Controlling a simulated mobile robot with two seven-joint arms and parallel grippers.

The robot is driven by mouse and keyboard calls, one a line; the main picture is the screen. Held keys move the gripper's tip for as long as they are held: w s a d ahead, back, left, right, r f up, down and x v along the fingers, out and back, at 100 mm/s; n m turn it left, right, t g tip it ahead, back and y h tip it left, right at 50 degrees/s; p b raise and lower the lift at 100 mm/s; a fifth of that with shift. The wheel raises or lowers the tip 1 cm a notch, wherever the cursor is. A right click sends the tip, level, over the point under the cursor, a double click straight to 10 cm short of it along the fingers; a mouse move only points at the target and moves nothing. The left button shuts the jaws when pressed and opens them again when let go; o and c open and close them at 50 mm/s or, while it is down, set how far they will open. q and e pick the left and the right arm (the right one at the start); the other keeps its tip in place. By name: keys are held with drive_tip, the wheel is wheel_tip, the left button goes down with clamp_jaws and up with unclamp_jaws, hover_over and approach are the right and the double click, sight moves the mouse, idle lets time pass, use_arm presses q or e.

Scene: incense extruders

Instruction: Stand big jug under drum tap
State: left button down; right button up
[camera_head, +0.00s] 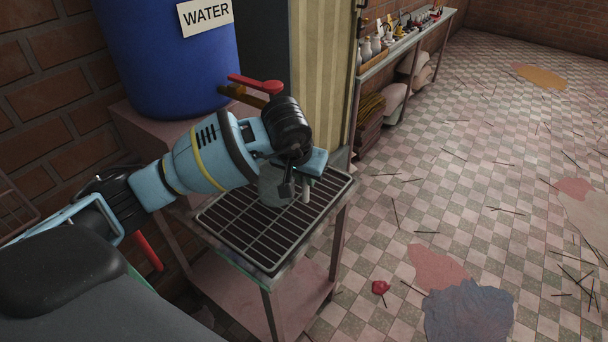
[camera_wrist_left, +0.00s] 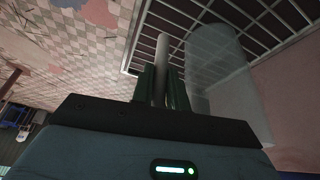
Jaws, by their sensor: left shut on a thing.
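The blue water drum (camera_head: 168,55) stands on a pinkish stand at the back left. Its brass tap (camera_head: 241,95) with a red lever (camera_head: 256,84) points forward over the slatted rack (camera_head: 249,234). The big jug (camera_head: 274,187), pale and see-through, is upright on or just above the rack, below the tap; exact alignment and contact are unclear. My left gripper (camera_head: 302,183) is shut on the jug's handle (camera_head: 306,192). In the left wrist view the pale handle (camera_wrist_left: 161,60) lies between the fingers, beside the jug body (camera_wrist_left: 222,65). My right gripper is out of view.
The rack lies on a small table with a lower shelf (camera_head: 245,290). A striped panel (camera_head: 322,75) stands behind it. The tiled floor has sticks, stains and a red scrap (camera_head: 380,287).

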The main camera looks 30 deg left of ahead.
use_arm(q)
drive_tip(key=shift+f, duration=0.15)
drive_tip(key=c, duration=1.4)
unclamp_jaws()
drive_tip(key=v, duration=1.2)
